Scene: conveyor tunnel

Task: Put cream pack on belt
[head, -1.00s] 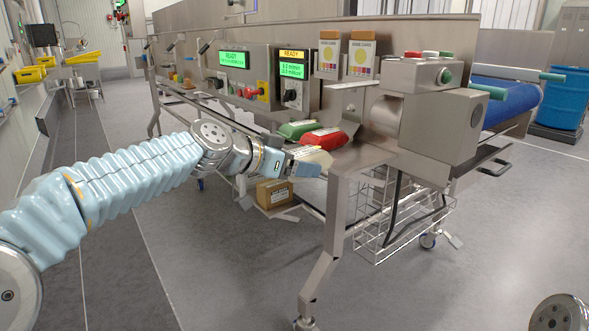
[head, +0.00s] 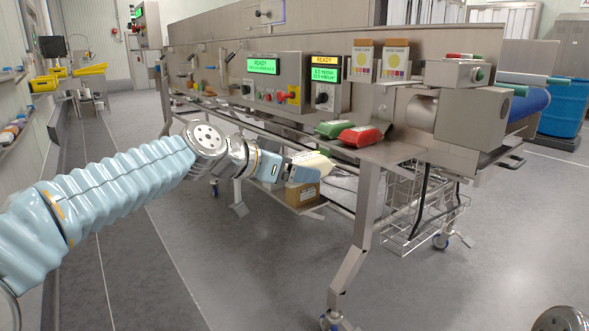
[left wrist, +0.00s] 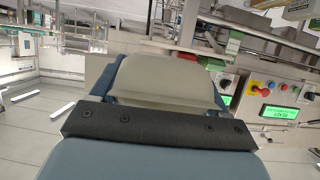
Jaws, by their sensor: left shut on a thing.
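The cream pack (head: 313,161) is held at the tip of my left gripper (head: 300,172), in front of the machine's edge and apart from it. In the left wrist view the cream pack (left wrist: 165,80) fills the middle, between the dark fingers of my left gripper (left wrist: 158,125), which is shut on it. A green pack (head: 334,128) and a red pack (head: 361,136) lie on the steel ledge beyond and right of the gripper. My right gripper is not in view; only a round grey joint of mine shows at the bottom right.
A control box with a green screen (head: 263,67) and yellow-labelled cartons (head: 395,60) stand along the machine. A cardboard box (head: 301,193) sits below. A table leg (head: 357,240) and a wire basket (head: 420,205) are to the right. The foreground floor is clear.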

